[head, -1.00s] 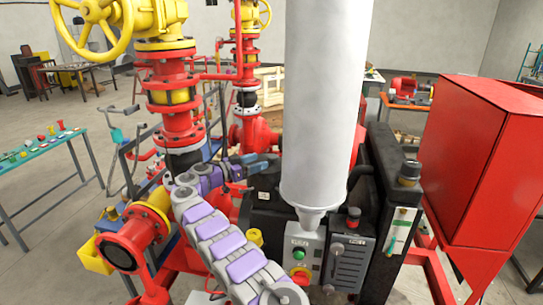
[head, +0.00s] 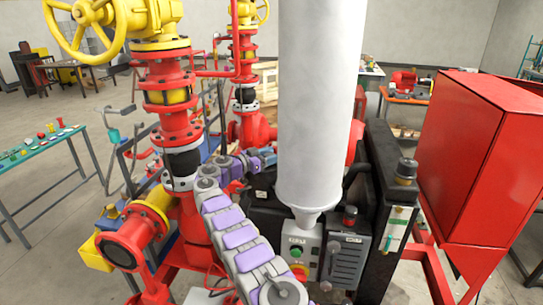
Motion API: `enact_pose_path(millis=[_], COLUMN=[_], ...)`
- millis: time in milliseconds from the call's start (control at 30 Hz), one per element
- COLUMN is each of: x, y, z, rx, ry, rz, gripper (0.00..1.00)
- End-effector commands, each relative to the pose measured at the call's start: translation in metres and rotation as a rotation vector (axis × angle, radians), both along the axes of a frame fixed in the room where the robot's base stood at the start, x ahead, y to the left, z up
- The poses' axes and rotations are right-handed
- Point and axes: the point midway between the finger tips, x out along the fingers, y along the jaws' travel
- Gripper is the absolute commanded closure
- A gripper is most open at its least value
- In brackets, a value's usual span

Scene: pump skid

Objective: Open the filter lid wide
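A tall white cylinder (head: 320,100) with a tapered lower end stands upright in the middle of the head view. A dark, low housing (head: 262,196) is partly visible behind and left of it. I cannot tell for certain which part is the filter lid, or how far open it is. My arm (head: 240,240), grey with purple pads, reaches up from the bottom. My gripper (head: 266,157) is at its far end, just left of the white cylinder and above the dark housing. Its fingertips are largely hidden by the cylinder, so its opening and any contact are unclear.
Red piping with yellow handwheels (head: 85,12) stands close on the left. A control box (head: 300,248) and a black panel (head: 385,190) are below and right of the cylinder. A large red cabinet (head: 460,165) fills the right. A green table (head: 40,150) is far left.

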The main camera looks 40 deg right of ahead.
Motion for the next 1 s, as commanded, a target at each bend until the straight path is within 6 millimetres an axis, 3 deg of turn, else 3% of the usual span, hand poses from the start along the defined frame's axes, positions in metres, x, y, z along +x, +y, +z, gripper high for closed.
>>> enact_pose_path(millis=[67,567,1000], x=[-0.0014,0.0008,-0.0006], y=[-0.0006,0.0020,0.0056], z=[0.0016,0.0006,-0.0003], rx=[-0.004,-0.002,-0.002], ry=[-0.001,0.000,0.000], rz=[-0.005,0.001,0.004], gripper=[0.52,0.99,1.00])
